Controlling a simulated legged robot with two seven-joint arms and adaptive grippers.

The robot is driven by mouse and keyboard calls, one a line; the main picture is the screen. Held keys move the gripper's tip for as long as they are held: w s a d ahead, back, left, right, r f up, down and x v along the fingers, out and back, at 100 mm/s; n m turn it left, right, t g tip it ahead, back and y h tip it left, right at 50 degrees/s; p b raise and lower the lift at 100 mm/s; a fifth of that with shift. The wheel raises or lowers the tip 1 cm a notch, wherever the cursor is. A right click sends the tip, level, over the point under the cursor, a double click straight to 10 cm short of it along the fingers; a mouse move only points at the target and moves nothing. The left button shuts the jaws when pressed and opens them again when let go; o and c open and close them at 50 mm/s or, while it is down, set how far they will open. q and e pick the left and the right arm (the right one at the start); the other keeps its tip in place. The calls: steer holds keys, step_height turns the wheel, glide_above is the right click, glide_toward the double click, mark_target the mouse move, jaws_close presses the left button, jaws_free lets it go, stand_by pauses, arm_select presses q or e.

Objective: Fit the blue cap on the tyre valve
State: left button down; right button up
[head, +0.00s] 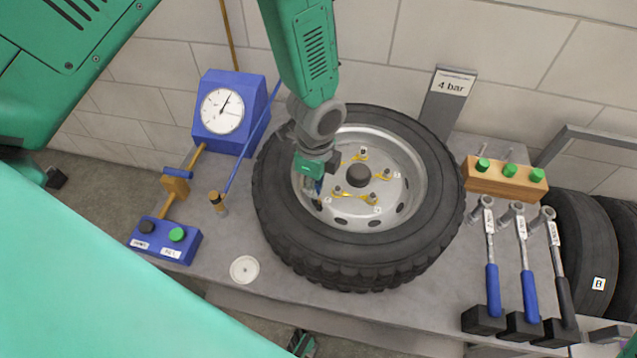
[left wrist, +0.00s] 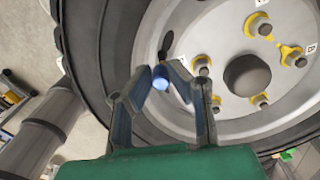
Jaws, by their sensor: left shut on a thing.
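The tyre (head: 270,200) lies flat on the bench with its silver wheel rim (head: 410,165) facing up. My left gripper (head: 316,200) reaches down over the left part of the rim. In the left wrist view the fingertips (left wrist: 160,76) are shut on the small blue cap (left wrist: 160,84), just above the rim (left wrist: 215,35). A dark narrow shape (left wrist: 166,44) lies just beyond the fingertips; I cannot tell whether it is the valve or a rim hole. In the head view the gripper hides this spot and the cap cannot be made out.
A blue pressure gauge (head: 235,143) and a blue button box (head: 165,240) stand left of the tyre. A white round dish (head: 244,269) lies in front. A wooden block with green caps (head: 500,180) and several torque wrenches (head: 527,285) are at the right. A "4 bar" sign (head: 447,100) stands behind.

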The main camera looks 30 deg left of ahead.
arm_select(q)
steer(key=shift+d+r, duration=0.2)
steer(key=shift+d, duration=0.9)
steer(key=shift+a+f, duration=0.25)
steer(key=shift+a, duration=0.35)
steer(key=shift+d+f, duration=0.55)
steer(key=shift+f, duration=0.1)
steer(key=shift+a+f+b, duration=0.1)
steer(key=shift+f+b, duration=0.2)
steer(key=shift+b, duration=0.1)
steer(key=shift+a+r, duration=0.15)
steer(key=shift+a, duration=0.05)
steer(key=shift+r+p, duration=0.35)
steer(key=shift+p, duration=0.15)
steer(key=shift+r+p, duration=0.4)
steer(key=shift+r, duration=0.2)
steer(key=shift+d, duration=0.1)
arm_select(e)
steer(key=shift+d+r, duration=0.35)
steer(key=shift+r, duration=0.15)
